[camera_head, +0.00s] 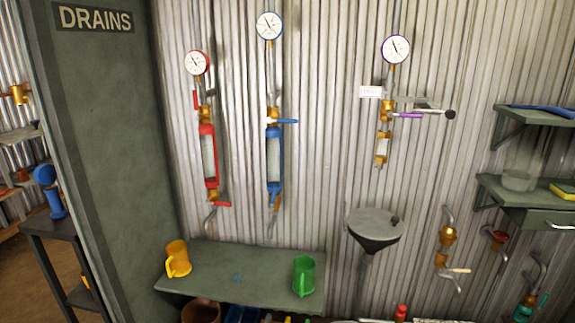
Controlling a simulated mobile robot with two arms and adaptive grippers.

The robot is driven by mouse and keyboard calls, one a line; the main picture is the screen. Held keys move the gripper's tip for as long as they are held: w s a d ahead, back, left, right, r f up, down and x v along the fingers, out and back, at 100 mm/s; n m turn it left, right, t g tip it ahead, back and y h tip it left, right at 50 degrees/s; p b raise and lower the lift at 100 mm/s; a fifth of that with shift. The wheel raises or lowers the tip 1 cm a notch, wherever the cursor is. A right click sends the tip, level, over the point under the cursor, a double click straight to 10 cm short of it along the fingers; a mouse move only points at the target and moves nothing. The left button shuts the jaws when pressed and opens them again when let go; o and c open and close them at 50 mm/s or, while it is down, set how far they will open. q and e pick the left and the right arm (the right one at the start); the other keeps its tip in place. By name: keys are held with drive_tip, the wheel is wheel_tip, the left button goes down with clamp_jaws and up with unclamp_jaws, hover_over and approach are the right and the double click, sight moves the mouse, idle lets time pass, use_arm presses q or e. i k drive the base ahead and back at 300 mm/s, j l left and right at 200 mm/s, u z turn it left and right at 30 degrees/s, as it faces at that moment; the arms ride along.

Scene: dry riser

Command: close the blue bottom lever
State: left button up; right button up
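The blue riser (273,160) hangs on the corrugated wall, with a clear sight tube in a blue frame and a blue-rimmed gauge (269,26) above. Its top blue lever (288,121) sticks out to the right, level. At its lower end, around the brass valve, the blue bottom lever (276,201) seems to point down along the pipe; it is small and hard to make out. Neither of my grippers shows in this view.
A red riser (208,155) hangs to the left, its bottom red lever (222,204) level. A purple-lever unit (383,148) is to the right. A funnel (374,226) stands right.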

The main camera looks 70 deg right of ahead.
sight(274, 195)
drive_tip(key=z, duration=1.8)
